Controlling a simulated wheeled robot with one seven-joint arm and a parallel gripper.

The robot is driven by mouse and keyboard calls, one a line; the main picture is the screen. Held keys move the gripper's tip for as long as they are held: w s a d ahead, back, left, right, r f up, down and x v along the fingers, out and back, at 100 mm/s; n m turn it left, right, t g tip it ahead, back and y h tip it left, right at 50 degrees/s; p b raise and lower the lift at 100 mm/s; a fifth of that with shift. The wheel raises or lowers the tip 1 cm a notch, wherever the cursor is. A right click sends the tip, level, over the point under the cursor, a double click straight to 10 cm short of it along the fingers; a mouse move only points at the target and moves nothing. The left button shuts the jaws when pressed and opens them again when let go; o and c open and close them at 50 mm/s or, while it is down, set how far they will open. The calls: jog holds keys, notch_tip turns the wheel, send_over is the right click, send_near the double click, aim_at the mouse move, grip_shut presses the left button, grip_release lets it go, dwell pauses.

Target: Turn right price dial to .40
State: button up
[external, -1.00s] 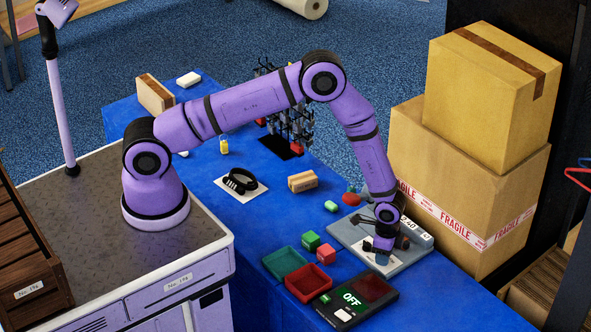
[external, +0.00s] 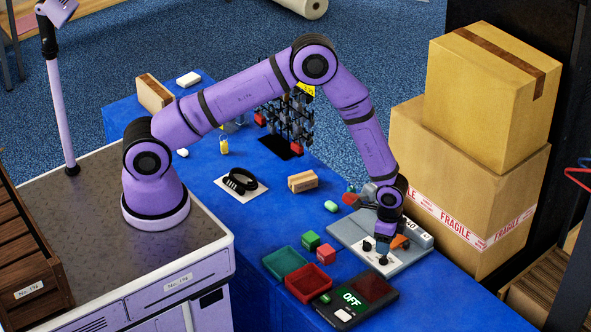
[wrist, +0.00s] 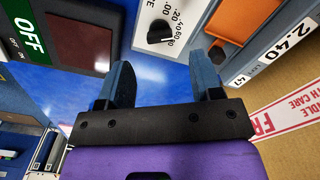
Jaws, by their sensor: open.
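The grey pricing machine (external: 355,229) stands on the blue table, with two small black dials on its white front plate. The right dial (external: 383,260) is just below my gripper (external: 383,246) in the external view. In the wrist view, a black dial (wrist: 159,32) sits beyond my fingertips, among printed numbers including .00 and .20; its exact pointing is hard to read. My gripper (wrist: 168,62) is open, its two blue fingers empty and apart from this dial. A display (wrist: 287,42) on the machine reads 2.40. The other dial (external: 367,246) is at the left of the gripper.
A dark device reading OFF (external: 352,299) stands in front of the machine. Red (external: 307,284) and green (external: 286,263) trays and small blocks lie left of it. Stacked cartons (external: 455,190) rise close behind the machine. An orange part (wrist: 237,20) is near my right finger.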

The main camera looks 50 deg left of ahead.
jog(key=shift+r, duration=2.7)
jog(key=s+a+r+n+t, duration=0.1)
jog(key=a+r+n, duration=0.1)
jog(key=a+r, duration=0.7)
jog(key=s+a+r+n+t, duration=0.15)
jog(key=a+r, duration=0.35)
jog(key=r, duration=0.7)
jog(key=s+a+r+n, duration=0.1)
jog(key=a+r+n, duration=0.1)
jog(key=a+r, duration=0.7)
jog(key=s+a+r+n+t, duration=0.1)
jog(key=s+a+r+n, duration=0.2)
jog(key=s+a+r, duration=0.65)
jog(key=s+a+r+n+t, duration=0.1)
jog(key=s+a+r, duration=0.1)
jog(key=s, duration=0.6)
jog(key=s+a+r+n, duration=0.1)
jog(key=s+a+n, duration=0.1)
jog(key=s, duration=0.6)
jog(key=shift+s+a+r+t, duration=0.35)
jog(key=shift+r, duration=0.05)
jog(key=shift+n, duration=0.25)
